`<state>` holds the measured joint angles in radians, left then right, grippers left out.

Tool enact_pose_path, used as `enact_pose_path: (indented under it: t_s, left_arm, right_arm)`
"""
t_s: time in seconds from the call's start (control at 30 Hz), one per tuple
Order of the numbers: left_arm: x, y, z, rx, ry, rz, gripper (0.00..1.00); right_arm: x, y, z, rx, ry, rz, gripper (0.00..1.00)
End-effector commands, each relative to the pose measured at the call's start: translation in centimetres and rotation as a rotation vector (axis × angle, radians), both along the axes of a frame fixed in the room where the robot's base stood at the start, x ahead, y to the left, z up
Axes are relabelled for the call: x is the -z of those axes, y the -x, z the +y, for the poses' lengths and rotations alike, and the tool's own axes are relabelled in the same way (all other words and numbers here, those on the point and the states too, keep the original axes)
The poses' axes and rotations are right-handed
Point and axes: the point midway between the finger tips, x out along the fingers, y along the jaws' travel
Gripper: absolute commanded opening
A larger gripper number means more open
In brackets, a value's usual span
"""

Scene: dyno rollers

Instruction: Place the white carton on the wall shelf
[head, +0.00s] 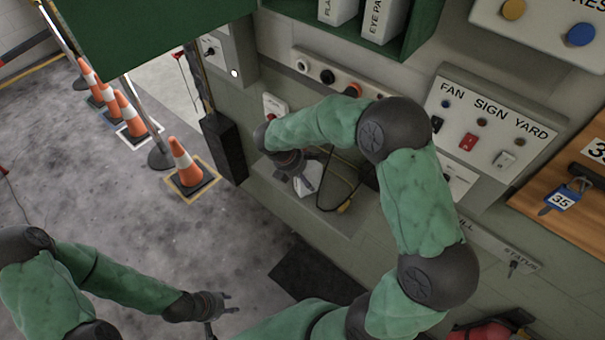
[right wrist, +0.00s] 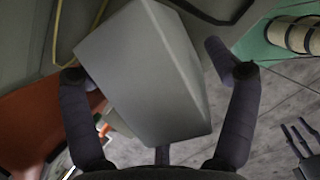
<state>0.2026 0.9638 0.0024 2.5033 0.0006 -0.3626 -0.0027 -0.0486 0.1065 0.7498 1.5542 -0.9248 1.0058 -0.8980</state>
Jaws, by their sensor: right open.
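The white carton (head: 308,180) is low by the wall ledge, partly hidden by my right gripper (head: 297,177). In the right wrist view the carton (right wrist: 145,75) fills the space between the spread fingers of my right gripper (right wrist: 155,85). The fingers are open around it; whether either touches it I cannot tell. A green wall shelf (head: 415,35) at the top holds two white cartons, one lettered "EYE PA". My left gripper (head: 222,305) is empty and open at lower left, well away from the carton.
A switch panel (head: 490,125) marked FAN, SIGN, YARD and a socket strip (head: 335,75) are on the wall. A dark post box (head: 222,147) and cones (head: 185,160) stand left. Open floor lies at left.

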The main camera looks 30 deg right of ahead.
Motion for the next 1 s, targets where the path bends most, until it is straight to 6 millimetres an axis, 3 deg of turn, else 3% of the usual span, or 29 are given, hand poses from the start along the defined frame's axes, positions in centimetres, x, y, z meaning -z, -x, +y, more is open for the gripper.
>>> enact_pose_path:
  t_s: [0.27,0.7,1.0]
  left_arm:
    - [-0.3,0.0,0.0,0.0,0.0,0.0,0.4]
    - [-1.1,0.0,0.0,0.0,0.0,0.0,0.4]
    - [-1.3,0.0,0.0,0.0,0.0,0.0,0.4]
  right_arm:
    - [-1.1,-0.1,0.3,-0.001,0.001,-0.002,0.87]
    - [-8.7,0.0,3.4,-0.002,0.0,-0.003,0.87]
    - [-11.3,0.1,4.5,0.0,0.0,-0.001,0.87]
